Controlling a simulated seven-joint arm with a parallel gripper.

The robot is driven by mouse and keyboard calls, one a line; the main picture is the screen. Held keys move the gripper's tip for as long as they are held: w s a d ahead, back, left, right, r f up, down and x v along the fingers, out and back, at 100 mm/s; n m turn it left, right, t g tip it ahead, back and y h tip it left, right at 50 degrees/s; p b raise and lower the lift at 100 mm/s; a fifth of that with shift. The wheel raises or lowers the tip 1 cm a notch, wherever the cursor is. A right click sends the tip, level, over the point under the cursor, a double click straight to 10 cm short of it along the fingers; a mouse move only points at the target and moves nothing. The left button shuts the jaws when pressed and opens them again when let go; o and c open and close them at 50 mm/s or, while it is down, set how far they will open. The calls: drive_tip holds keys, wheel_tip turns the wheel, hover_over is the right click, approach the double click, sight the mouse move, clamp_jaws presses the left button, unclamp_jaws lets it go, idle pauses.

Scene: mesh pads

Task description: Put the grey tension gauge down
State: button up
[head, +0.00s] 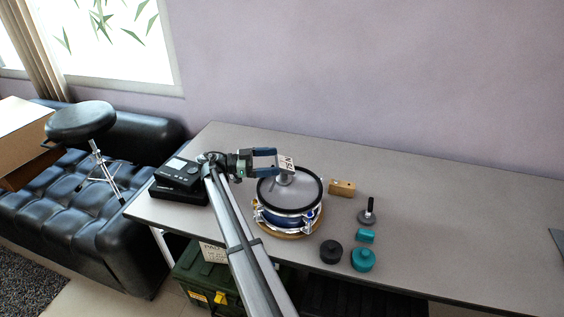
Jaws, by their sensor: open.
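The grey tension gauge (285,178) appears to stand on the drum's head, with a pale marked plate (287,163) at its top. The drum (289,215) has a grey head, a dark rim, a blue shell and bright metal fittings. My gripper (274,162) is open, with its dark blue fingers pointing right at the gauge's upper part. The fingers are beside or around it; I cannot tell whether they touch. The arm comes from the bottom and hides part of the table left of the drum.
The drum rests on a round wooden base (290,235) on the grey table (450,200). To its right are a wooden block (341,187), a black-handled grey disc (368,214), teal pieces (362,260) and a black knob (331,252). Black devices (179,176) stand left.

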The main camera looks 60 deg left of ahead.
drive_tip(key=v, duration=0.7)
idle(1.8)
